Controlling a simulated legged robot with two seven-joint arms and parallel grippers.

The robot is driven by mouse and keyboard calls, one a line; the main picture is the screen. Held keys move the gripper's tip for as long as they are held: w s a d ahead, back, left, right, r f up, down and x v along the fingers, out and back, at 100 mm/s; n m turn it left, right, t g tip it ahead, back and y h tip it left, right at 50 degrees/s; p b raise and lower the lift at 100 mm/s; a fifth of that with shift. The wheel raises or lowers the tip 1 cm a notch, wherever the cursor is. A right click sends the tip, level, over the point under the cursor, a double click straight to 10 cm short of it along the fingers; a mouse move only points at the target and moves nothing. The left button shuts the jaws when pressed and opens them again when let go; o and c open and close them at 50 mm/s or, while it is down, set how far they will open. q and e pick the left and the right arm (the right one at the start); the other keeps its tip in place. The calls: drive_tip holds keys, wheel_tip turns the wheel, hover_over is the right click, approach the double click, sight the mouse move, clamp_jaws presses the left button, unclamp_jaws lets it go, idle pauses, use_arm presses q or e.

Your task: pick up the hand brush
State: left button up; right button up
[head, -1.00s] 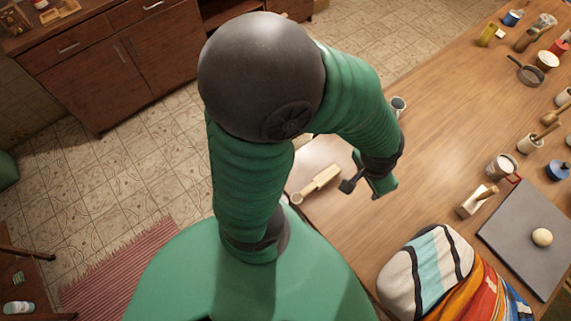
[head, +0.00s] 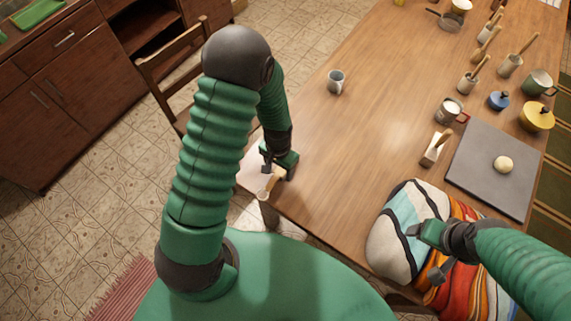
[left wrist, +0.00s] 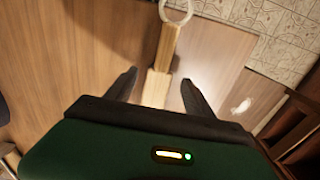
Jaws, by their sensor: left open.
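The hand brush (head: 268,184) has a pale wooden handle with a ring at its end. It lies at the near left corner of the table, partly hidden by my left gripper. My left gripper (head: 274,168) is open just above it. In the left wrist view the brush (left wrist: 167,48) runs between the open fingers (left wrist: 157,80), its ring at the top and its lower part hidden by the gripper body. I cannot tell whether the fingers touch it. My right gripper (head: 428,252) is over the striped cloth bundle; its jaw opening is unclear.
The wooden table (head: 340,160) is mostly bare in its middle. A grey mug (head: 336,82) stands farther back. The striped cloth bundle (head: 398,215) lies at the near edge. A grey slab (head: 490,185) with a pale ball, pots and utensil holders fill the right side. A chair (head: 175,65) stands at the left.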

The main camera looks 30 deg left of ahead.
sight(280, 172)
use_arm(q)
drive_tip(key=f, duration=0.3)
drive_tip(key=shift+d, duration=0.35)
drive_tip(key=shift+a, duration=0.2)
drive_tip(key=shift+a+f, duration=0.1)
drive_tip(key=shift+a, duration=0.1)
drive_tip(key=c, duration=1)
drive_tip(key=shift+d, duration=0.25)
clamp_jaws()
